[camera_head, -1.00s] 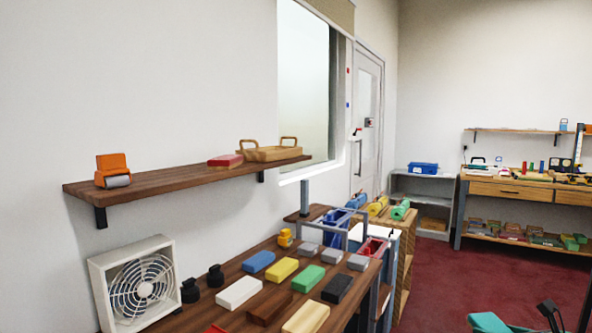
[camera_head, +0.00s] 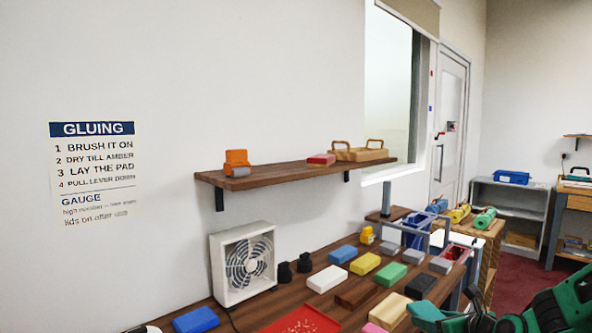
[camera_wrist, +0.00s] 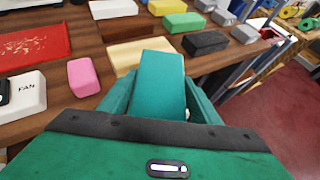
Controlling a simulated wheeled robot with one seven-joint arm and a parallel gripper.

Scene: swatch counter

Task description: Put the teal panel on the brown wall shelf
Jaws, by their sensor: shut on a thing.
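The teal panel (camera_wrist: 159,84) is a teal block between the jaws of my gripper (camera_wrist: 158,98) in the wrist view. My gripper is shut on it and holds it in front of the counter's edge. The brown wall shelf (camera_head: 270,177) is on the wall above the counter. It bears an orange tape dispenser (camera_head: 237,163), a red block (camera_head: 321,159) and a wooden tray (camera_head: 362,154). Bare shelf lies between the dispenser and the red block.
The counter (camera_head: 275,302) below the shelf holds several coloured blocks, a red tray (camera_head: 303,320) and a white fan (camera_head: 243,262). A metal frame (camera_head: 440,236) stands at its right end. A gluing sign (camera_head: 97,172) is on the wall at left.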

